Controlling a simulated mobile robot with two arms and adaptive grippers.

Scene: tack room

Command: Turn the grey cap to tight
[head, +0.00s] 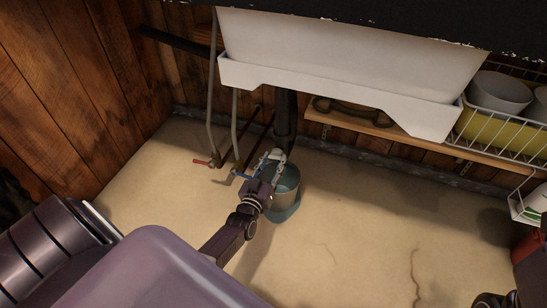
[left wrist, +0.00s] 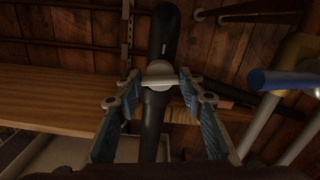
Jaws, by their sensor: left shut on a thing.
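The grey cap (left wrist: 160,73) is a round fitting with a pale cross bar, on the dark drain pipe (left wrist: 163,35) in the left wrist view. The bar lies roughly level in that view. My left gripper (left wrist: 159,82) is shut on the cap, with one fingertip at each side of it. In the head view my left gripper (head: 271,158) is low at the drain pipe (head: 286,115) under the sink, and the cap is hidden there. Dark parts of my right arm show at the lower right corner, but its fingers do not.
A blue-grey bucket (head: 288,190) stands on the floor just below my left gripper. A white sink (head: 350,65) hangs above. Thin pipes with a red handle (head: 202,162) and a blue handle (head: 241,174) are at left. A wooden shelf (head: 385,124) is at right.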

